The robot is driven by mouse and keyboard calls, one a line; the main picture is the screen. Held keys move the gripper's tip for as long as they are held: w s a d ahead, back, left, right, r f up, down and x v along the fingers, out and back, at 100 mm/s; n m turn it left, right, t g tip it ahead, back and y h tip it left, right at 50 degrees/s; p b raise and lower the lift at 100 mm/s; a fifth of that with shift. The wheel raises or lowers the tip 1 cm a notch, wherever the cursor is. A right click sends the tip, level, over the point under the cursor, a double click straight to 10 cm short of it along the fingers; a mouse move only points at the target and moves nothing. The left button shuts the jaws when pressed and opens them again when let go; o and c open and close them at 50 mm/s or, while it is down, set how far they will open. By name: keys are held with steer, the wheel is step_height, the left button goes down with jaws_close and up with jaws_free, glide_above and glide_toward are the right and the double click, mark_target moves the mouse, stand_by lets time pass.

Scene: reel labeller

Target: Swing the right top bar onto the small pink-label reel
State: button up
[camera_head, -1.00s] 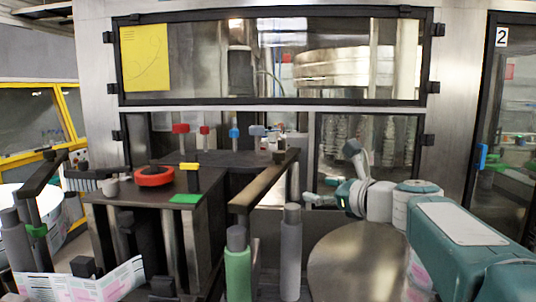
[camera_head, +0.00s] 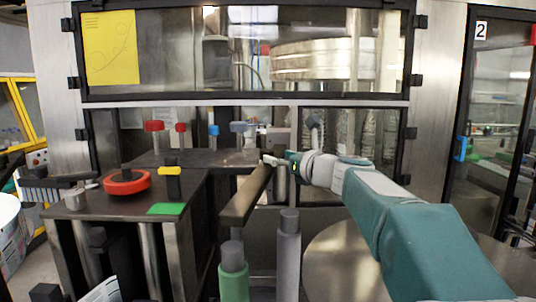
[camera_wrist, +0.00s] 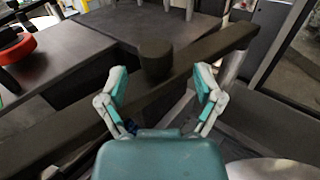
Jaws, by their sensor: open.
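The right top bar (camera_head: 246,196) is a long brown-black bar, running from the near middle back toward the machine. In the wrist view the bar (camera_wrist: 218,43) crosses diagonally, with a dark round knob (camera_wrist: 156,60) standing up at it. My gripper (camera_head: 272,161) is at the bar's far end. In the wrist view my gripper (camera_wrist: 161,84) is open, its two fingers on either side of the knob with gaps. A round metallic disc (camera_head: 335,262) lies right of the bar, partly behind my arm. No pink label shows on it now, so I cannot tell whether it is the small reel.
A green-collared post (camera_head: 233,272) and a grey post (camera_head: 289,255) stand near the bar's near end. The dark table holds a red ring (camera_head: 127,182), a yellow-topped knob (camera_head: 169,170) and a green pad (camera_head: 165,209). A glazed machine front rises behind.

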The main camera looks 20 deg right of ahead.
mark_target(268, 150)
steer(key=x, duration=0.4)
steer(key=shift+a, duration=0.35)
steer(key=shift+d, duration=0.1)
jaws_close()
steer(key=shift+s+d, duration=0.1)
steer(key=shift+d, duration=0.05)
